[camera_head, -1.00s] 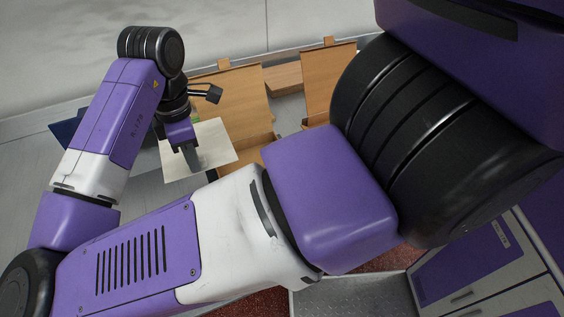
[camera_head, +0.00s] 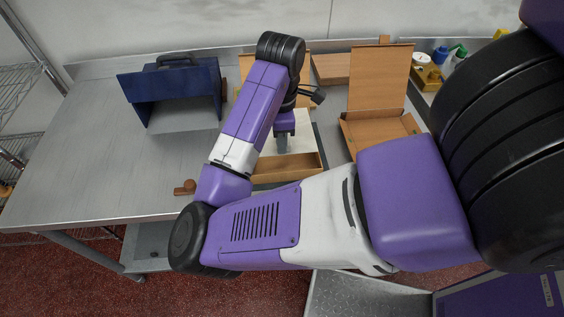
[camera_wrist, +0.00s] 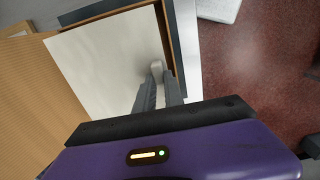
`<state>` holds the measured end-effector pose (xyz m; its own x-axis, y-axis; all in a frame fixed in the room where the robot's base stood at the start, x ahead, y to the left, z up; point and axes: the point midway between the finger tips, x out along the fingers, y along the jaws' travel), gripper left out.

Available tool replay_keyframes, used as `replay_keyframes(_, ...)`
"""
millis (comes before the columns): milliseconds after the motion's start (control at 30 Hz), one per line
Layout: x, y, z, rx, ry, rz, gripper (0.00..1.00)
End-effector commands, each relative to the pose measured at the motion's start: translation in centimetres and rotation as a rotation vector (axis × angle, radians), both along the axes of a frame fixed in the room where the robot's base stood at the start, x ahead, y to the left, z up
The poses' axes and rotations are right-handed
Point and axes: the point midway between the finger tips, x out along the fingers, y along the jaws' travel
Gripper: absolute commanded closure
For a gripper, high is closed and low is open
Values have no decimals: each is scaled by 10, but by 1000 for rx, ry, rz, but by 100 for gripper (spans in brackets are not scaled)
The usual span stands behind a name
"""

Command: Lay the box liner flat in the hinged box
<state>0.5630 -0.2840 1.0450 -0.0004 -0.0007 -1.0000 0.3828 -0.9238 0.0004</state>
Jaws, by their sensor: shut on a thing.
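The box liner is a flat cream sheet, seen in the head view (camera_head: 302,140) and in the wrist view (camera_wrist: 95,58). My gripper (camera_head: 282,146) is shut on the liner near one edge, and its fingertips show in the wrist view (camera_wrist: 158,72). The left brown hinged box (camera_head: 287,174) stands with its front wall and part of its inside showing under the liner; its raised lid is largely behind my arm. In the wrist view the liner overlaps the box, close to a brown side wall (camera_wrist: 164,32). I cannot tell whether it touches the floor.
A second brown box (camera_head: 380,126) with its lid up stands to the right. A flat wooden box (camera_head: 331,68) lies behind. A blue bin (camera_head: 172,92) stands left, and a small brown wooden object (camera_head: 186,187) lies near the front edge. The table's left part (camera_head: 85,150) is clear.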

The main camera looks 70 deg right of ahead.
Motion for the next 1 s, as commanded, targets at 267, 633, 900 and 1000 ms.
replay_keyframes(267,0,0,-50,1,0,2,100)
replay_keyframes(633,0,1,-90,2,0,1,100)
replay_keyframes(900,0,0,-97,0,-1,0,100)
replay_keyframes(1000,0,0,-97,0,0,0,100)
